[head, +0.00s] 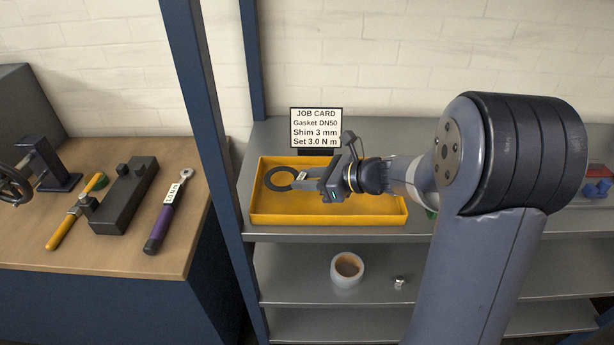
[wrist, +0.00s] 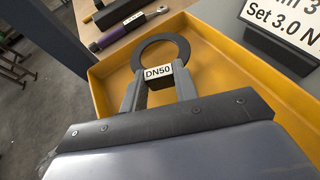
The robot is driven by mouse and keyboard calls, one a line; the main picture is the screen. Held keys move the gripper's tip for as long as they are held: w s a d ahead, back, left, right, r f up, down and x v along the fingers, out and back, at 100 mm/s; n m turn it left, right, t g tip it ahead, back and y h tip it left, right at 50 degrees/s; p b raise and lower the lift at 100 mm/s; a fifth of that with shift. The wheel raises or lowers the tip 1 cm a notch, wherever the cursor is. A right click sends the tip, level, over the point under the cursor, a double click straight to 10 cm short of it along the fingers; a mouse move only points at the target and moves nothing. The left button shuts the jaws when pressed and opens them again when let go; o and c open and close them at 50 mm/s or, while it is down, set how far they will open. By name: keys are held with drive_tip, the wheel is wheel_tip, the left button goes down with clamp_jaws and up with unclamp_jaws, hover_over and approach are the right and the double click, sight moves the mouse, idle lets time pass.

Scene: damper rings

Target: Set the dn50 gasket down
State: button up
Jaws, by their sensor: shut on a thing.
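The DN50 gasket is a flat dark ring with a white "DN50" label. In the head view the gasket (head: 268,184) is over the left part of the yellow tray (head: 330,219), and in the wrist view the gasket (wrist: 146,48) is above the tray (wrist: 233,58). My gripper (head: 304,180) is shut on the label end of the gasket; its fingers also show in the wrist view (wrist: 158,90). I cannot tell whether the ring touches the tray floor. The tray is on the grey shelf's top board.
A job card (head: 316,127) stands behind the tray. A blue post (head: 205,100) rises left of the shelf. A wooden bench holds a purple-handled torque wrench (head: 168,212), a dark block (head: 124,196) and a yellow-handled tool (head: 62,232).

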sight(307, 196)
drive_tip(key=shift+f, duration=0.55)
drive_tip(key=shift+f, duration=0.1)
drive_tip(key=shift+f+b, duration=0.65)
drive_tip(key=shift+b, duration=0.1)
drive_tip(key=shift+f, duration=0.25)
drive_tip(key=o, duration=1)
drive_tip(key=shift+d+r, duration=0.1)
drive_tip(key=v, duration=1)
drive_tip(key=shift+s+d+r, duration=0.1)
drive_tip(key=shift+s+d, duration=0.1)
drive_tip(key=shift+d, duration=0.05)
clamp_jaws()
